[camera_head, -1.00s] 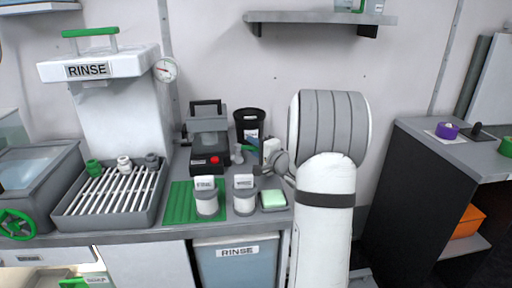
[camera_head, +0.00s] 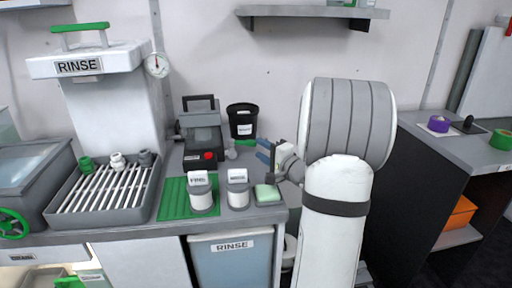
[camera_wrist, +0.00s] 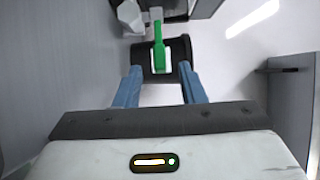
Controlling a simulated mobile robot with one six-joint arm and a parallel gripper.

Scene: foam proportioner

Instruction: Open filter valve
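The valve's green lever handle (camera_head: 245,142) sticks out to the right from a pale grey fitting (camera_head: 231,153) on the counter, beside the dark machine with the red button. In the wrist view the green handle (camera_wrist: 159,48) points toward me, in front of the black bucket. My gripper (camera_head: 262,150) has two blue fingers, spread apart and empty, just right of the handle. In the wrist view my gripper (camera_wrist: 160,71) is open, with the handle's near end lined up between the fingertips. I cannot tell whether the fingertips reach past its end.
A black bucket (camera_head: 242,115) stands behind the handle. The machine (camera_head: 203,136) with the red button is left of it. Two labelled jars (camera_head: 201,199) (camera_head: 238,195) and a green sponge (camera_head: 267,194) sit at the counter's front. A wall shelf (camera_head: 310,12) is above.

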